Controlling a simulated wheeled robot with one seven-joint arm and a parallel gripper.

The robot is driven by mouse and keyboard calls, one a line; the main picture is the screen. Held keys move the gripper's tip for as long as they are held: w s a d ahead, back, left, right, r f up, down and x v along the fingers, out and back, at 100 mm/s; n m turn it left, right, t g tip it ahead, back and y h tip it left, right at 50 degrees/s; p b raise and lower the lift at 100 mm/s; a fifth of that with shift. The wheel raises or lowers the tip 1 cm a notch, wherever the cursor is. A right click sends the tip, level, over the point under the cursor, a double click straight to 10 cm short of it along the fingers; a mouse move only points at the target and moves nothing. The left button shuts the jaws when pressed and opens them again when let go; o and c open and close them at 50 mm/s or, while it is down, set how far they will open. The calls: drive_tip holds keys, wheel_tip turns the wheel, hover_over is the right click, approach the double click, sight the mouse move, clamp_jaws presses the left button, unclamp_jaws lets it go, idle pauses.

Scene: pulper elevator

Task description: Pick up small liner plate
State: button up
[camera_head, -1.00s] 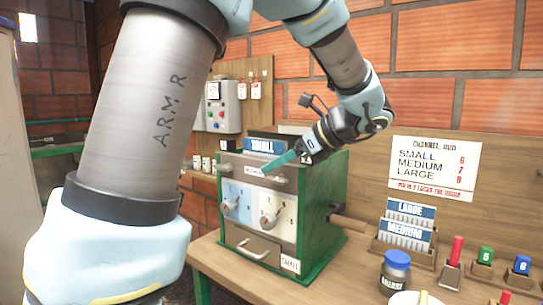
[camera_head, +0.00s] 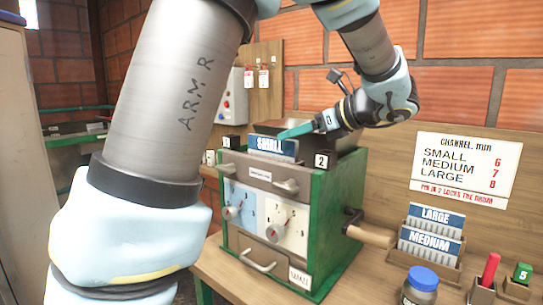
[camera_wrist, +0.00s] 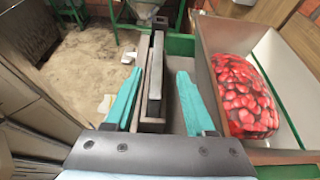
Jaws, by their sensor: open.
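The small liner plate (camera_head: 268,146), with a blue label reading SMALL, stands upright on top of the green and grey machine. My gripper (camera_head: 288,132) is at the plate's upper right, and a teal finger overlaps the label's upper edge. In the wrist view my gripper (camera_wrist: 159,72) is open, with one teal finger on each side of an upright grey plate edge (camera_wrist: 156,70), which appears to be the small plate. A gap shows on both sides near the fingertips. I cannot tell how deep the fingers reach.
A metal hopper (camera_wrist: 205,30) holding red cherries (camera_wrist: 240,95) lies close to the right finger. The machine's green side (camera_head: 333,225) stands on the wooden bench. A rack with LARGE (camera_head: 437,215) and MEDIUM (camera_head: 430,241) plates, a blue-lidded jar (camera_head: 421,280) and a red marker stand to the right.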

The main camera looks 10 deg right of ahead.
sight(271, 142)
drive_tip(key=shift+x, duration=0.95)
drive_tip(key=p+x, duration=0.2)
drive_tip(key=x, duration=0.2)
drive_tip(key=shift+w+a+f+p, duration=0.1)
drive_tip(key=shift+a+f+p, duration=0.1)
drive_tip(key=shift+a+p, duration=0.2)
drive_tip(key=shift+w+a+f, duration=0.2)
drive_tip(key=shift+a+f, duration=0.05)
clamp_jaws()
